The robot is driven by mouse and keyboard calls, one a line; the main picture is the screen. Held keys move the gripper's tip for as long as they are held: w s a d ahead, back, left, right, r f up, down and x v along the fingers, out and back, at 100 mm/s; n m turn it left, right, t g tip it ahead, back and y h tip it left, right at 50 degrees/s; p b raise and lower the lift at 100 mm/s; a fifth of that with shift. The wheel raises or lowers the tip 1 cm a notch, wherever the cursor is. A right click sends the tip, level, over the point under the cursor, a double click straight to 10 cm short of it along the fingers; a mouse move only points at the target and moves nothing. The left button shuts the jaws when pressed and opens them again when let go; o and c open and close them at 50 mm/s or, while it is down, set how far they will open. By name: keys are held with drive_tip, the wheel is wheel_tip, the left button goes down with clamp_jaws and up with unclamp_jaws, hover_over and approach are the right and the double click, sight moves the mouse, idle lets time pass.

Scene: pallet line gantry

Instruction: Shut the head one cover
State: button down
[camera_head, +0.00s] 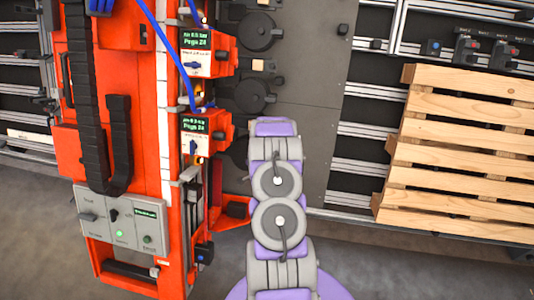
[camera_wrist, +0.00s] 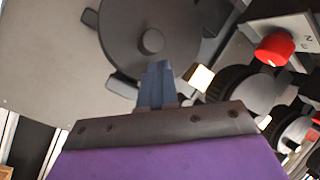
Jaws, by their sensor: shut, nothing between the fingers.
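A large dark round disc (camera_wrist: 150,30) with a central knob fills the top of the wrist view. It looks like a head's cover, but I cannot tell which head it belongs to or whether it is open. My gripper (camera_wrist: 158,70) is shut and empty, with its tips in front of the disc's lower edge; contact is unclear. In the head view, dark round discs (camera_head: 257,31) (camera_head: 249,95) sit beside two red head units (camera_head: 208,52) (camera_head: 207,130) with green displays. My arm reaches up beside the lower unit, and its fingers are hidden there.
A red knob (camera_wrist: 275,48) on a grey plate and black ribbed cylinders (camera_wrist: 250,88) lie right of my gripper. The orange gantry column (camera_head: 120,145) with a control panel (camera_head: 122,222) stands left. A wooden pallet (camera_head: 460,150) leans at right. Blue hoses (camera_head: 180,60) hang above.

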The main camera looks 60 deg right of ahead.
drive_tip(key=s+a+r+p, duration=0.1)
drive_tip(key=s+a+r, duration=0.1)
drive_tip(key=a, duration=0.3)
drive_tip(key=shift+r+p, duration=0.35)
drive_tip(key=shift+r, duration=0.2)
idle(0.4)
idle(0.6)
